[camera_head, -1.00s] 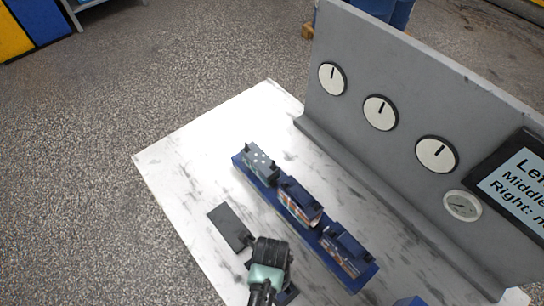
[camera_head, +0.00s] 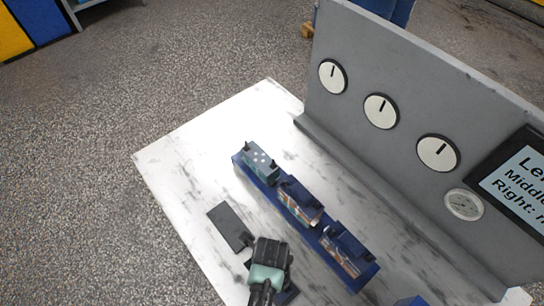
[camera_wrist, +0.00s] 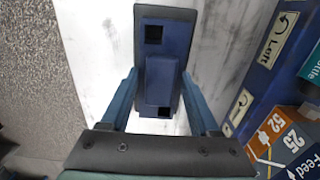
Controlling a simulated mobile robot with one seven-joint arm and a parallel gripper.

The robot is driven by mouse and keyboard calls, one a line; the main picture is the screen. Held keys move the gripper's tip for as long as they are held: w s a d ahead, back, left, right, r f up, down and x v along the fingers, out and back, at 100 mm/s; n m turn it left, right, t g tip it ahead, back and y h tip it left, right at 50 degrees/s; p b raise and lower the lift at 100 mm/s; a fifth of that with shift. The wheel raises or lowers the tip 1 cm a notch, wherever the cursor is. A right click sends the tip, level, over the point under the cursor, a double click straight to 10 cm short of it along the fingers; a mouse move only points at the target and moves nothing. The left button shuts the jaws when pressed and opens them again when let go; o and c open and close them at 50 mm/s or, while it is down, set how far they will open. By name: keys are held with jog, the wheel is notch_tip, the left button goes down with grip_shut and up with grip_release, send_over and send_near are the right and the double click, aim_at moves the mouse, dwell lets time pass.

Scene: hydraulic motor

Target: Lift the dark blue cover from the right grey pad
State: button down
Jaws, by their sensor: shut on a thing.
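The dark blue cover (camera_wrist: 168,45) lies between the fingers of my gripper (camera_wrist: 160,76) in the wrist view. It has square dark openings and a raised middle part. The fingers are shut on its sides. A dark grey pad (camera_wrist: 187,15) shows around its far end; I cannot tell whether the cover touches it. In the head view my gripper (camera_head: 268,277) is over the right pad, hiding the cover and most of that pad. The left grey pad (camera_head: 230,227) is bare on the white table.
A blue base (camera_head: 365,274) with several motor sections stands right of my gripper. It shows in the wrist view with printed labels (camera_wrist: 285,140). A grey panel (camera_head: 405,75) with dials and a sign rises behind it. The table (camera_head: 185,160) is clear at the far left.

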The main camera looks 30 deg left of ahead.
jog(key=shift+r, duration=0.2)
notch_tip(320, 180, up, 12)
jog(key=p, duration=1.2)
jog(key=shift+p, duration=0.4)
dwell(0.3)
jog(key=shift+w+r, duration=0.1)
